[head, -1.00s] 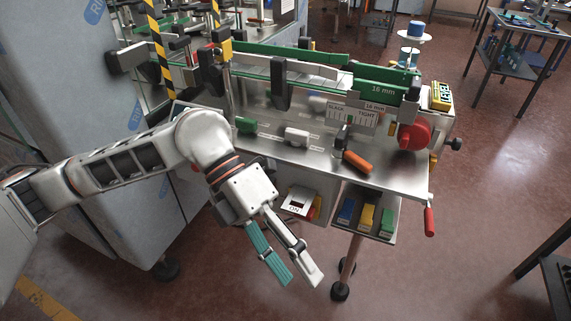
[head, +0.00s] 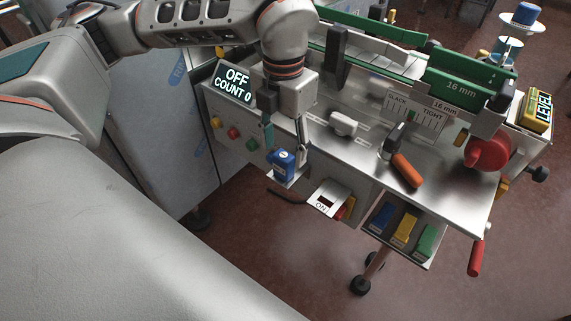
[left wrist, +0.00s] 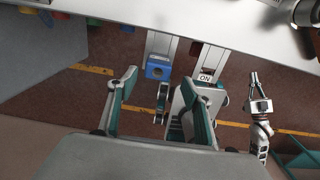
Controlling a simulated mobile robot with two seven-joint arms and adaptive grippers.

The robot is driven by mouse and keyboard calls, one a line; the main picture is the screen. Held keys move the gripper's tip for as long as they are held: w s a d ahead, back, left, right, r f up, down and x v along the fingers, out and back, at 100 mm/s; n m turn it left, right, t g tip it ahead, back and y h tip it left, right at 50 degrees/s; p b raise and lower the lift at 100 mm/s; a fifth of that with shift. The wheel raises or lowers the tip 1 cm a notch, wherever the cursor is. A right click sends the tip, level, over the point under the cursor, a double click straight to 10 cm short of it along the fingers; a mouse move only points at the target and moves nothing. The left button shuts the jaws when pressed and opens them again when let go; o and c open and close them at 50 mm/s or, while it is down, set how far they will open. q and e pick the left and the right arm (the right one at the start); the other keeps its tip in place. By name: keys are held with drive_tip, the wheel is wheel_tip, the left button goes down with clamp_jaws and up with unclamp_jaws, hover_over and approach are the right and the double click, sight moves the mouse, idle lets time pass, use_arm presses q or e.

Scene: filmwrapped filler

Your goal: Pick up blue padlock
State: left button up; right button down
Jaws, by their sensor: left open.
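The blue padlock (head: 284,168) sits at a small bracket on the front of the machine, below the tabletop edge. My left gripper (head: 286,148) points down there, open, its two fingers apart just above and around the padlock's top in the picture. I cannot tell whether they touch it. In the left wrist view the padlock (left wrist: 158,68) lies ahead, between and beyond the fingertips of my left gripper (left wrist: 158,80).
A white ON plate (head: 327,198) stands right of the padlock. A display reading OFF, COUNT 0 (head: 235,84) and coloured buttons (head: 233,132) are to its left. An orange handle (head: 407,169) lies on the machine top (head: 350,160). Coloured blocks (head: 404,228) sit in a lower tray.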

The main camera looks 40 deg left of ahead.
sight(283, 155)
use_arm(q)
drive_tip(key=f, duration=0.5)
drive_tip(key=shift+w+a, duration=0.25)
drive_tip(key=shift+r, duration=0.1)
drive_tip(key=c, duration=1.4)
drive_tip(key=shift+r, duration=0.1)
